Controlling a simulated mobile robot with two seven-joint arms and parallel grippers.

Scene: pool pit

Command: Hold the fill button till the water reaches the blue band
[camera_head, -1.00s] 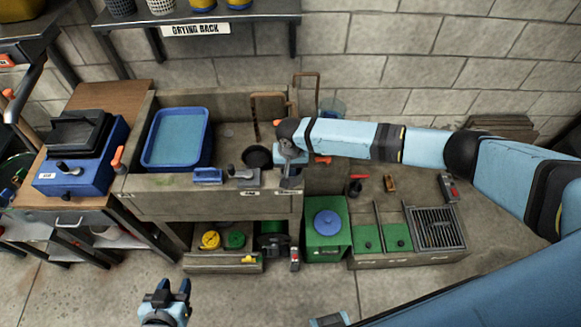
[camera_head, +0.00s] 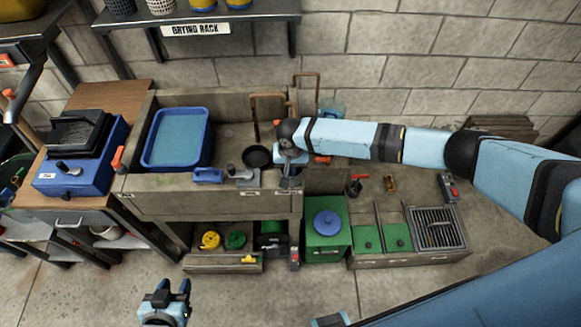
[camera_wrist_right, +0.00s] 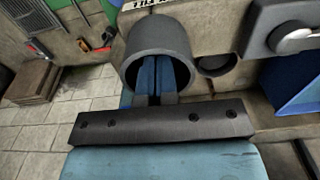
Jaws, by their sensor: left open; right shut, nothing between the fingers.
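My right gripper (camera_head: 290,182) is shut and points down at the front right corner of the stone sink (camera_head: 225,203). In the right wrist view its blue fingers (camera_wrist_right: 155,78) reach into a dark grey round collar (camera_wrist_right: 160,45). The fill button cannot be made out; the collar and fingers hide whatever lies inside. A clear bluish vessel (camera_head: 332,106) stands behind my right arm, partly hidden. I cannot make out a blue band or the water line on it. My left gripper (camera_head: 168,292) is open and empty, low over the floor.
A blue tub (camera_head: 205,153) with water sits in the sink. A green box (camera_head: 326,243) and a drain grate (camera_head: 437,229) lie to the right. Floor around my left gripper is clear.

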